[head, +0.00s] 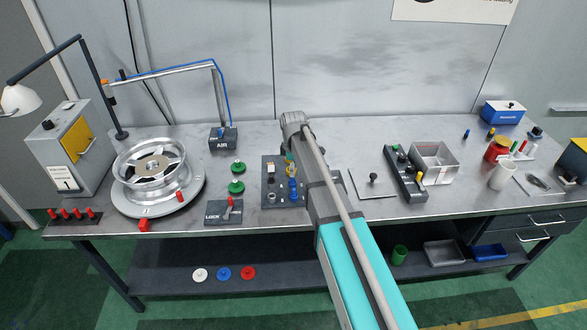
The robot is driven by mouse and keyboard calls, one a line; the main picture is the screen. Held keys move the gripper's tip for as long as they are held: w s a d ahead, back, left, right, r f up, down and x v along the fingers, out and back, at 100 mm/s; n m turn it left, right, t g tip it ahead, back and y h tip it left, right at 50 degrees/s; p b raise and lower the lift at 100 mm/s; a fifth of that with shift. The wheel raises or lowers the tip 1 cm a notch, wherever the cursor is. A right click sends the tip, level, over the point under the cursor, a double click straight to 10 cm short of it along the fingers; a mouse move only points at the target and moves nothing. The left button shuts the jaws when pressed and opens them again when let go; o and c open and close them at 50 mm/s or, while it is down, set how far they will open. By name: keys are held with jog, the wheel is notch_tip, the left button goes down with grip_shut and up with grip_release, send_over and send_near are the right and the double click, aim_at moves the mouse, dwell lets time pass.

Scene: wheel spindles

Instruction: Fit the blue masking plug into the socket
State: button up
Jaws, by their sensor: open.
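A blue plug-like piece (293,188) stands upright on a dark grey fixture plate (268,192) at the middle of the bench, just left of my arm. I take it for the blue masking plug, but it is small. The plate also carries small white, yellow and grey fittings. I cannot tell which of them is the socket. My arm reaches in from the bottom right over the plate and hides its right part. My gripper (290,166) shows only in part below the wrist, over the plate and close behind the blue piece. It is open, and its fingertips are mostly hidden.
A wheel rim (151,170) on a turntable stands left. Green knobs (237,178) and a lock switch box (223,211) lie between. A dark rack (404,172) and grey bin (436,160) stand right. An air-line post (217,95) rises behind. Bare bench lies behind the arm.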

jog(key=shift+r+p, duration=0.35)
jog(key=shift+r, duration=0.2)
dwell(0.4)
jog(key=s+d+m, duration=0.5)
jog(key=s+m, duration=0.2)
jog(key=s, duration=0.5)
jog(key=s+d+m, duration=0.6)
jog(key=s+m, duration=0.2)
jog(key=s, duration=0.4)
jog(key=shift+s+d, duration=0.15)
jog(key=shift+s, duration=0.2)
jog(key=shift+f, duration=0.1)
